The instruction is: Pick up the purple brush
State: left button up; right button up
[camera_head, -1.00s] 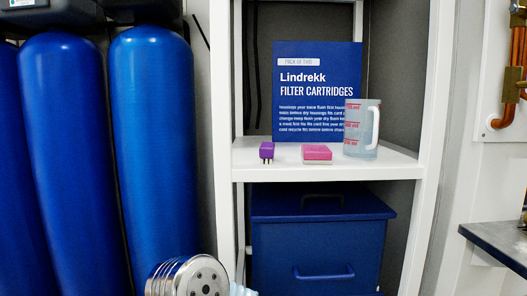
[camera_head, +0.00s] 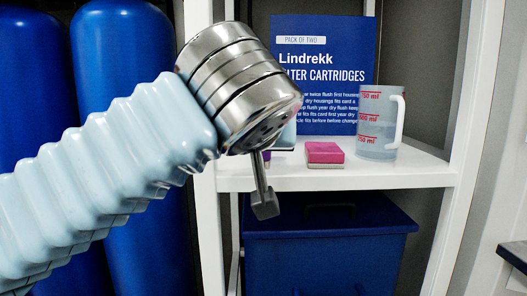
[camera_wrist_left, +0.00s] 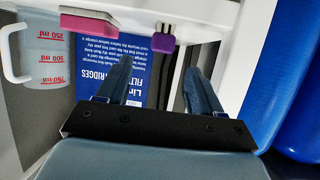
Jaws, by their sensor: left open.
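The purple brush (camera_wrist_left: 162,37) is on the white shelf, between and beyond my left gripper's two fingers (camera_wrist_left: 158,68) in the left wrist view. The fingers are apart, with nothing between them. In the head view my left gripper (camera_head: 264,203) is in front of the shelf edge and hides most of the brush; only a small purple bit (camera_head: 266,156) shows beside the finger. Whether a finger touches the brush cannot be told. My right gripper is not in view.
A pink sponge-like block (camera_head: 324,153) lies on the shelf right of the brush. A clear measuring jug (camera_head: 376,135) stands further right. A blue filter cartridge box (camera_head: 350,60) stands behind. A dark blue bin (camera_head: 330,250) is below; blue tanks (camera_head: 125,60) stand left.

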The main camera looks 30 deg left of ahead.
pick_arm(q)
jog(key=x, duration=0.6)
jog(key=shift+w+f, duration=0.1)
jog(key=shift+f, duration=0.05)
jog(key=x, duration=0.3)
jog(key=p+x, duration=0.1)
jog(key=x, duration=0.1)
jog(key=shift+w+a+r, duration=0.25)
jog(key=shift+w+a, duration=0.05)
jog(key=shift+a, duration=0.05)
jog(key=c, duration=1.1)
jog(key=shift+o, duration=0.2)
jog(key=shift+r, duration=0.15)
